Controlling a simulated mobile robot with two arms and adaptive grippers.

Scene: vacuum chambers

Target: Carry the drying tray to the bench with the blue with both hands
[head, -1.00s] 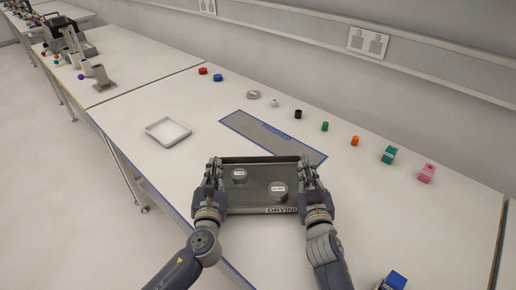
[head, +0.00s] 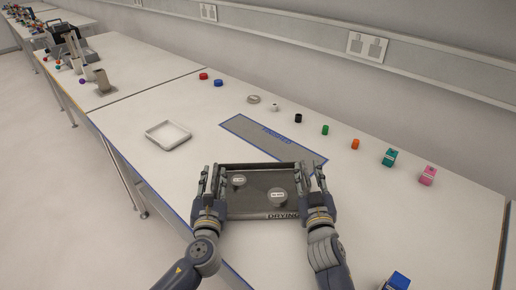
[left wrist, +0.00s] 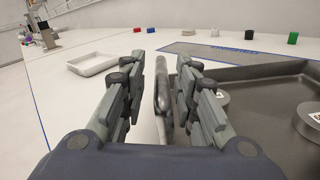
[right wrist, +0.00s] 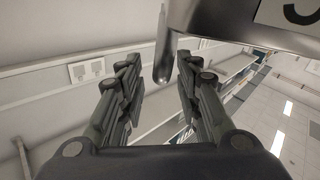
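The dark drying tray (head: 250,207), labelled DRYING on its front, is near the bench's front edge, before a grey strip outlined in blue (head: 265,135). Two round labelled pieces (head: 238,181) (head: 277,196) sit in it. My left gripper (head: 212,171) is at the tray's left side; in the left wrist view its fingers (left wrist: 162,62) stand apart around the tray wall, with gaps. My right gripper (head: 313,170) is at the right side; in the right wrist view its fingers (right wrist: 160,65) are also apart, with a tray edge between them. The tray's underside is hidden.
A small white tray (head: 167,135) stands left of the strip. A blue cube (head: 397,281) is at the front right. More benches extend to the left.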

